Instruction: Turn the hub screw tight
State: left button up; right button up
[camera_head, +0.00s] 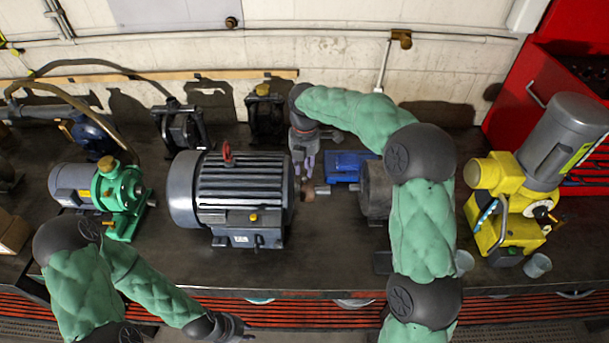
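A large grey motor (240,192) with dark fins and a red lifting eye stands on the bench. A small brownish hub (307,191) sits at its right end, by a short grey shaft (322,189). I cannot make out the hub screw. My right gripper (303,174) points down just above and behind the hub, at the motor's right edge. Its two fingers show apart with a gap and nothing visible between them. Whether they touch the hub is unclear. My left gripper (240,329) is low at the front, in front of the bench edge, away from the motor; its fingers are unclear.
A blue block (349,166) and a dark grey unit (376,190) are right of the hub, partly behind my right arm. A green pump (119,200) stands left, a yellow machine (505,205) right. Two small cups (537,265) stand near the front edge. The bench front is mostly clear.

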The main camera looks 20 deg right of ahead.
aim_at(305, 178)
jog(key=shift+f, duration=1.75)
grip_shut()
